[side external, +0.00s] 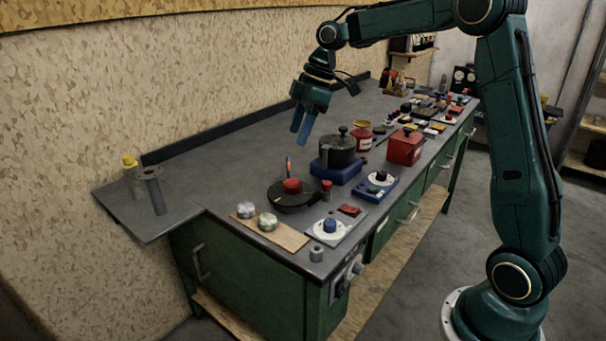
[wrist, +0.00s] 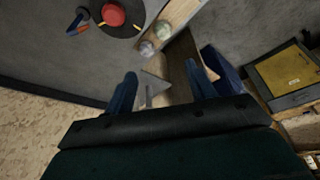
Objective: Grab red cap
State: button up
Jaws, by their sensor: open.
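A round red cap-like piece (side external: 291,185) sits on a black pan (side external: 300,203) on the workbench; it also shows at the top of the wrist view (wrist: 113,14). A smaller red-topped piece (side external: 326,186) stands just right of the pan. I cannot tell for certain which one is the red cap. My gripper (side external: 302,128) is open and empty, with blue fingers pointing down, well above the bench behind the pan. In the wrist view the fingers (wrist: 160,88) are spread apart with nothing between them.
A dark pot (side external: 338,151) stands on a blue base right of the pan, beside a red box (side external: 405,147). A wooden board (side external: 270,231) holds two pale knobs. Grey spool-like posts (side external: 152,190) stand at the left end. The bench's back left area is clear.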

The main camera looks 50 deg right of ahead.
jog(key=w+d+f+n, duration=0.2)
jog(key=w+d+f, duration=0.3)
jog(key=f, duration=0.1)
jog(key=n+g+y, duration=0.1)
jog(key=n, duration=0.1)
send_near(294, 180)
jog(key=shift+x, duration=0.95)
jog(key=shift+w+f, duration=0.1)
jog(key=shift+x, duration=3.65)
jog(key=c, duration=0.8)
